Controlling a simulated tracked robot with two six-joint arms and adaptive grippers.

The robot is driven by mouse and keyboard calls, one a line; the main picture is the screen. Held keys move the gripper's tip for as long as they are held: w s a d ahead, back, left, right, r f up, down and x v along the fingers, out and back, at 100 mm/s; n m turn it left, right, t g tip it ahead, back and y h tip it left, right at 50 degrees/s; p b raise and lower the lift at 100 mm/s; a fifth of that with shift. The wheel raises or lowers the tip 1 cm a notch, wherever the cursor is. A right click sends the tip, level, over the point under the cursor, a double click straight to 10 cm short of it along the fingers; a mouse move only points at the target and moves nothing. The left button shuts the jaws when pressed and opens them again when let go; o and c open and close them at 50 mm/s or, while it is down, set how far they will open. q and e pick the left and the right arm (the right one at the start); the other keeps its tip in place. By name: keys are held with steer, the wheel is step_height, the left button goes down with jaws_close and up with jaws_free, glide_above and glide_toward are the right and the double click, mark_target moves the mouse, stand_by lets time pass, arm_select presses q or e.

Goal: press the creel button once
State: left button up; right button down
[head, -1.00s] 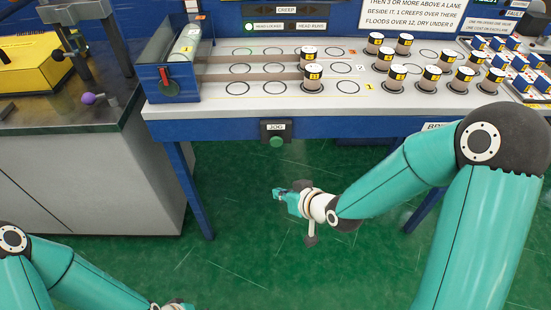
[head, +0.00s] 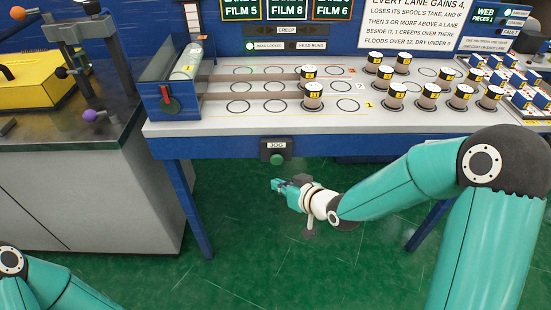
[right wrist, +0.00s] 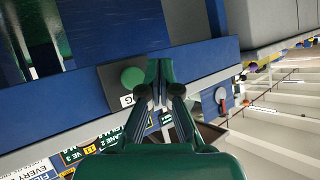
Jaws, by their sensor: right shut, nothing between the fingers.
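A round green button (head: 277,159) sits on a dark box labelled JOG on the blue front edge of the table. It also shows in the right wrist view (right wrist: 133,77), just left of my fingertips. No label reading "creel" is legible. My right gripper (head: 276,185) is shut and empty, in front of the table and just below the button in the head view. In the right wrist view, the closed fingers (right wrist: 159,72) point toward the blue edge beside the button; I see no contact. My left gripper is out of view; only my left arm shows at the lower left.
Wrapped rolls (head: 313,92) stand on the white tabletop (head: 215,119) with marked circles. A red lever (head: 166,97) is on the blue housing at left. A grey cabinet (head: 95,190) stands left of the table. Green floor lies open below.

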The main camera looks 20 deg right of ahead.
mark_target(275, 163)
steer(key=w, duration=0.2)
steer(key=w+d, duration=0.1)
steer(key=w, duration=0.1)
steer(key=shift+w+d+p, duration=0.2)
steer(key=shift+w+p, duration=0.15)
steer(key=shift+w, duration=0.05)
steer(key=shift+w, duration=0.1)
stand_by(1.1)
steer(key=shift+w+d, duration=0.1)
steer(key=shift+w, duration=0.15)
steer(key=shift+w+d+r, duration=0.1)
steer(key=shift+w+d, duration=0.2)
steer(key=shift+w, duration=0.55)
stand_by(1.0)
stand_by(0.3)
steer(key=shift+s+a+b, duration=0.2)
steer(key=shift+s+b, duration=0.2)
steer(key=shift+s, duration=0.25)
steer(key=shift+s+a+b, duration=0.2)
steer(key=shift+s+b, duration=0.15)
steer(key=shift+s, duration=0.25)
